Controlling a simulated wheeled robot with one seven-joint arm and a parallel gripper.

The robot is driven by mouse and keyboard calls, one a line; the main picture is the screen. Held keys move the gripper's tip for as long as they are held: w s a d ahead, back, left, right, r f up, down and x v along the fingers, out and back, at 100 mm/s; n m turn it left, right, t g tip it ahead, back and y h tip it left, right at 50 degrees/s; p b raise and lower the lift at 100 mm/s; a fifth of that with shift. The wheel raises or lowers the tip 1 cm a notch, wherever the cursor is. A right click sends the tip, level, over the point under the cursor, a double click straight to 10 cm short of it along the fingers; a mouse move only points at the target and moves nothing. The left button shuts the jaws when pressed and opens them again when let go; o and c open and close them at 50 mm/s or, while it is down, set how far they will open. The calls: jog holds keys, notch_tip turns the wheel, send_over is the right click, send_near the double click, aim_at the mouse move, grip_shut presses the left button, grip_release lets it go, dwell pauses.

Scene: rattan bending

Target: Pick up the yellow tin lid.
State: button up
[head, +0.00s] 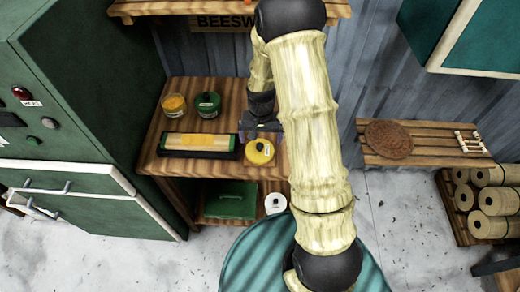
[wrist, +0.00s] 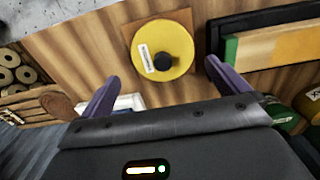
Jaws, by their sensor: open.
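The yellow tin lid (head: 260,152) is round with a dark knob and a small white label. It lies near the front edge of the wooden shelf, to the right of a black tray. In the wrist view the yellow lid (wrist: 162,47) is seen from above, just beyond the fingertips and between their lines. My gripper (wrist: 160,75) is open, with its two purple fingers apart and nothing between them. In the head view my gripper (head: 262,128) hangs just behind the lid, partly hidden by my arm. I cannot tell its exact height above the lid.
The black tray (head: 235,146) with a yellow-and-green block lies left of the lid. A green tin (head: 208,105) and an orange-topped jar (head: 174,106) stand behind it. A white tin (head: 275,203) and a green box (head: 231,200) sit on the lower shelf. A green cabinet (head: 100,110) stands left.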

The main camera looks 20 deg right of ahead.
aim_at(260, 145)
jog(key=shift+f, duration=0.1)
jog(key=shift+w+a+f+p, duration=0.1)
jog(key=shift+f+p, duration=0.4)
jog(key=shift+f, duration=0.8)
jog(key=shift+a+f+p, duration=0.1)
jog(key=shift+f+p, duration=0.4)
jog(key=shift+f, duration=0.75)
jog(key=c, duration=0.7)
